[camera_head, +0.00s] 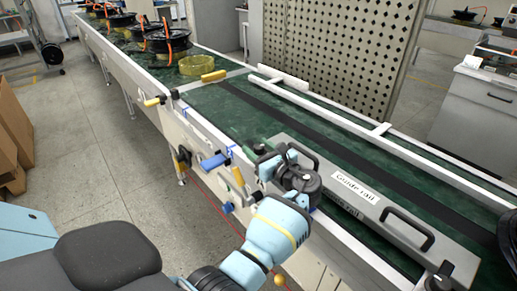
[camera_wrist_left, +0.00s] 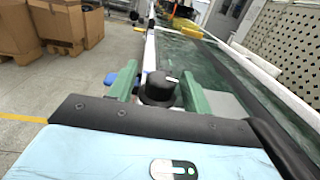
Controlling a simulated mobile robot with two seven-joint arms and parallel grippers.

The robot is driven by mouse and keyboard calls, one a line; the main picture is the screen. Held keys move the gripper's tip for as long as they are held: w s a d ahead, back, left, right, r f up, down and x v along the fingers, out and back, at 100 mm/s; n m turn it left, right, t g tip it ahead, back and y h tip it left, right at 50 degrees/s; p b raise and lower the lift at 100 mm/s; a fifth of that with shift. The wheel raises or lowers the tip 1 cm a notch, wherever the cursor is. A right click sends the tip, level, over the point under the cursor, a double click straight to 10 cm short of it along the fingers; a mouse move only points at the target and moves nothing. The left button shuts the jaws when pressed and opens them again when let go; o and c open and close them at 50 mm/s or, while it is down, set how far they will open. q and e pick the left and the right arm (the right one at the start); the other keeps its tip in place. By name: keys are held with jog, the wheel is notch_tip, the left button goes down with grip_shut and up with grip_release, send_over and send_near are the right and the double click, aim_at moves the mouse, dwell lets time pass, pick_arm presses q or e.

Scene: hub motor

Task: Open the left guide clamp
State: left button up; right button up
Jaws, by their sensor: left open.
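The grey guide rail (camera_head: 345,192) lies along the near side of the green conveyor belt, with two black handles and a "Guide rail" label. A black knob with a white mark (camera_wrist_left: 160,88), which appears to be the left guide clamp, is at the rail's left end. My left gripper (camera_head: 262,160) reaches it from the near side. In the left wrist view my gripper's green fingers (camera_wrist_left: 158,84) are open, one on each side of the knob; I cannot tell whether they touch it. In the head view the gripper mostly hides this knob.
Blue (camera_head: 215,161) and yellow (camera_head: 239,177) handles sit on the conveyor's near edge, left of my gripper. A yellow ring (camera_head: 197,65) and several black hub motors (camera_head: 168,41) stand farther up the line. A perforated panel (camera_head: 345,50) stands behind. Cardboard boxes (camera_head: 12,140) are at left.

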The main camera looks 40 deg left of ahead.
pick_arm(q)
jog(key=v, duration=0.6)
jog(key=shift+s+d, duration=0.1)
jog(key=shift+d, duration=0.15)
jog(key=shift+s+d, duration=0.15)
jog(key=shift+d, duration=0.45)
